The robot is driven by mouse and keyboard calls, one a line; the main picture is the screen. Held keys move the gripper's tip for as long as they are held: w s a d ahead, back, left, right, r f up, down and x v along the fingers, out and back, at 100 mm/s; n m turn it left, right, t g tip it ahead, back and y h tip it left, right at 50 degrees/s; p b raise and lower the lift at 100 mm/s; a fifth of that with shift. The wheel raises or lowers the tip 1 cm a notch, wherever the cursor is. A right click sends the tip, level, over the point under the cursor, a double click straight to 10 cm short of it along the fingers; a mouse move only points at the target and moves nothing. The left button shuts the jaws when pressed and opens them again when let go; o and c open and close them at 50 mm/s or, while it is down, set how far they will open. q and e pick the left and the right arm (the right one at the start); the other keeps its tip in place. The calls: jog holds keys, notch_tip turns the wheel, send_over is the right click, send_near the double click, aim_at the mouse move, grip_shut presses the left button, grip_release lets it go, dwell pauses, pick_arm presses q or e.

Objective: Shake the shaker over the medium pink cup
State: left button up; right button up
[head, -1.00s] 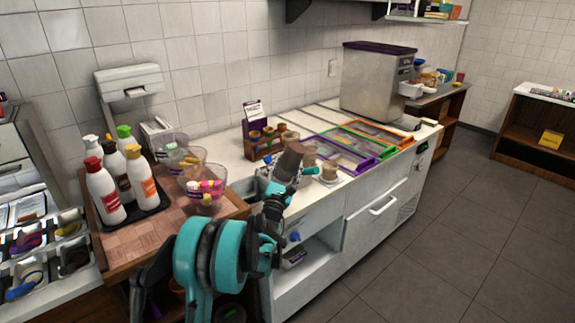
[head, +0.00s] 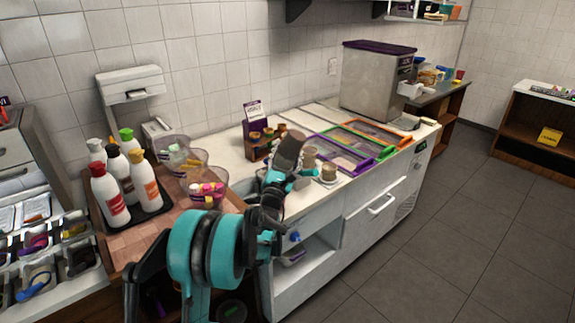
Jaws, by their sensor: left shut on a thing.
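My left gripper (head: 290,180) is shut on a brown cylindrical shaker (head: 287,152), which it holds tilted above the front of the white counter. Small beige-pink cups stand just right of the shaker: one (head: 309,155) behind and one (head: 328,173) nearer the front on a light base. I cannot tell which is the medium pink cup, and the shaker and gripper may hide others. My right gripper is not in view.
A wooden holder (head: 254,152) with small items stands behind the shaker. Topping bins with purple, green and orange frames (head: 388,152) lie to the right. Sauce bottles (head: 108,195) and clear bowls of colourful pieces (head: 208,180) stand to the left.

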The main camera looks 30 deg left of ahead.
aim_at(288, 168)
pick_arm(q)
jog(key=shift+r+p, duration=0.5)
jog(key=shift+r, duration=0.5)
notch_tip(288, 168, down, 8)
jog(key=b, duration=0.6)
jog(key=shift+f, duration=0.25)
jog(key=shift+r, duration=0.2)
jog(key=shift+p, duration=0.3)
jog(key=shift+r+p, duration=2.7)
jog(key=shift+r, duration=1.35)
